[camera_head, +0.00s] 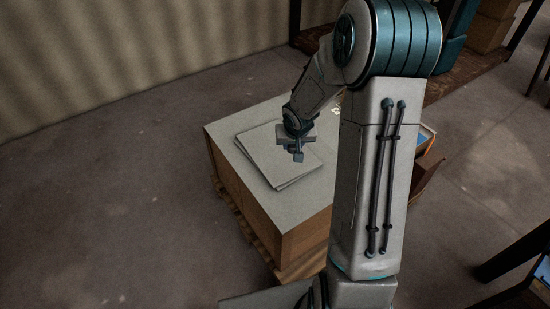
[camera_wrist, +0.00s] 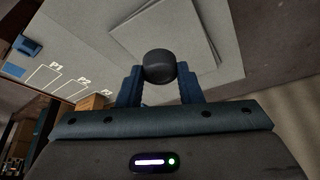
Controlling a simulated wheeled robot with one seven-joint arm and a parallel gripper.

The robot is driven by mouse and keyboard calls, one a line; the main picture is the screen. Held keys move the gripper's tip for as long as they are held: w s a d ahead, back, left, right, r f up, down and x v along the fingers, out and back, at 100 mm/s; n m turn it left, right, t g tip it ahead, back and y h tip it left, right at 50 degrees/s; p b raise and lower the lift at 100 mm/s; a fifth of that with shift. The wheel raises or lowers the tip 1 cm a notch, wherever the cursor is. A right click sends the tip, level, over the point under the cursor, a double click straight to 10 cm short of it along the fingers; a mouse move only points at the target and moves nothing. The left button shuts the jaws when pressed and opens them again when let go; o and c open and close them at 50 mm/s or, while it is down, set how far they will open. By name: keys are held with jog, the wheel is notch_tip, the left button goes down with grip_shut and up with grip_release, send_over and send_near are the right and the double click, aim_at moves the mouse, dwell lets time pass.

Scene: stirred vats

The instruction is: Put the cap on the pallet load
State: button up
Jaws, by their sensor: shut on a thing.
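The pallet load (camera_head: 265,208) is a block of brown cartons with a wide grey top, standing on a wooden pallet (camera_head: 238,218). Thin pale square sheets (camera_head: 262,150) lie slightly askew at its top; they also show in the wrist view (camera_wrist: 190,25). My gripper (camera_head: 298,155) is over them, and in the wrist view (camera_wrist: 160,80) its fingers are shut on a dark round knob (camera_wrist: 160,66). The knob looks like the cap's handle, but its join to the upper sheet is hidden. I cannot tell whether that sheet touches what is below.
My arm hides the load's right part. A brown box with a blue and orange item (camera_head: 428,138) is right of the load. A rack with cartons (camera_head: 488,32) stands at the back right. The floor left of the load is clear up to the corrugated wall (camera_head: 130,50).

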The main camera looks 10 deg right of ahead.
jog(key=w+d+f+m+h+b, duration=0.1)
jog(key=w+d+f+m+b, duration=0.15)
jog(key=d+f+b, duration=0.55)
jog(key=w+d+f+m+b, duration=0.2)
jog(key=w+d+f+b, duration=0.2)
jog(key=d+f+b, duration=0.45)
jog(key=b, duration=0.2)
send_over(313, 190)
jog(key=s, duration=0.1)
jog(key=shift+g, duration=0.3)
jog(key=f, duration=0.5)
jog(key=shift+s+a, duration=0.2)
jog(key=shift+a, duration=0.1)
jog(key=shift+f+b, duration=0.75)
jog(key=shift+f, duration=1.15)
jog(key=shift+f, duration=0.1)
jog(key=shift+f, duration=0.15)
jog(key=o, duration=0.9)
